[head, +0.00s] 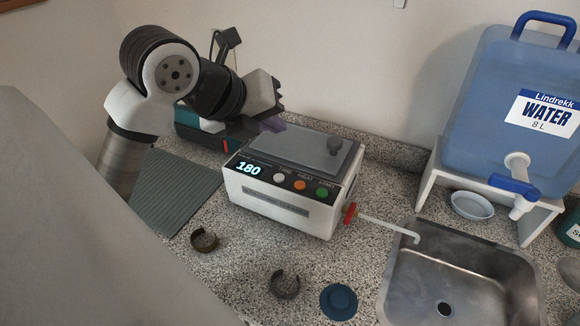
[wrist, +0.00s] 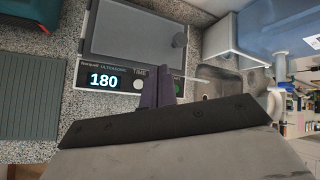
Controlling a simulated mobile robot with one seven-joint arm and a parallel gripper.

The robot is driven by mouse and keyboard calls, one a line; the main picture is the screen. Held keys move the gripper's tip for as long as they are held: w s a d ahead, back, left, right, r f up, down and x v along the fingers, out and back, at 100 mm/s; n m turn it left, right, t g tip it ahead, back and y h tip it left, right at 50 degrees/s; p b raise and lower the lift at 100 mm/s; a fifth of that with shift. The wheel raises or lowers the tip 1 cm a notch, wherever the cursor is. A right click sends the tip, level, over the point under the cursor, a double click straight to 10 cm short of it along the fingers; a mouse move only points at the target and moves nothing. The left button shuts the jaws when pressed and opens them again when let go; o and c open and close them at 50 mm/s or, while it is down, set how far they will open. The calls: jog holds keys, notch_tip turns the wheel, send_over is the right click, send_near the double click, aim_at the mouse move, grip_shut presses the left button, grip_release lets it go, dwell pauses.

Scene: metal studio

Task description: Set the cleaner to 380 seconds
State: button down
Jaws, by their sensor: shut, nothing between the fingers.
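The cleaner (head: 285,208) is a white box with a grey lid (head: 300,148) on the speckled counter. Its display (head: 249,168) reads 180, and the wrist view display (wrist: 104,80) shows the same. Beside it sit a white TIME button (head: 279,178), an orange button (head: 300,186) and a green button (head: 322,192). My gripper (head: 272,124) is shut and empty, above the back left of the cleaner in the head view. In the wrist view its fingers (wrist: 157,88) are together in front of the panel, just right of the white button (wrist: 138,84), hiding the orange one. I cannot tell whether they touch.
A red valve with a white spout (head: 385,224) reaches from the cleaner toward the metal sink (head: 455,275). A blue water container (head: 510,110) stands on a white stand at right. Two dark rings and a blue disc (head: 338,301) lie in front. A ridged grey mat (head: 175,188) lies left.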

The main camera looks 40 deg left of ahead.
aim_at(279, 178)
jog(key=shift+f, duration=0.1)
notch_tip(279, 178, down, 8)
jog(key=b, duration=0.4)
jog(key=shift+b, duration=0.35)
jog(key=shift+f+b, duration=0.3)
jog(key=shift+b, duration=0.05)
dwell(1.7)
jog(key=shift+f+b, duration=0.4)
jog(key=shift+b, duration=0.35)
jog(key=shift+f+b, duration=0.35)
jog(key=shift+b, duration=0.15)
dwell(0.3)
jog(key=shift+r, duration=0.8)
jog(key=shift+r+p, duration=0.1)
jog(key=shift+p, duration=0.2)
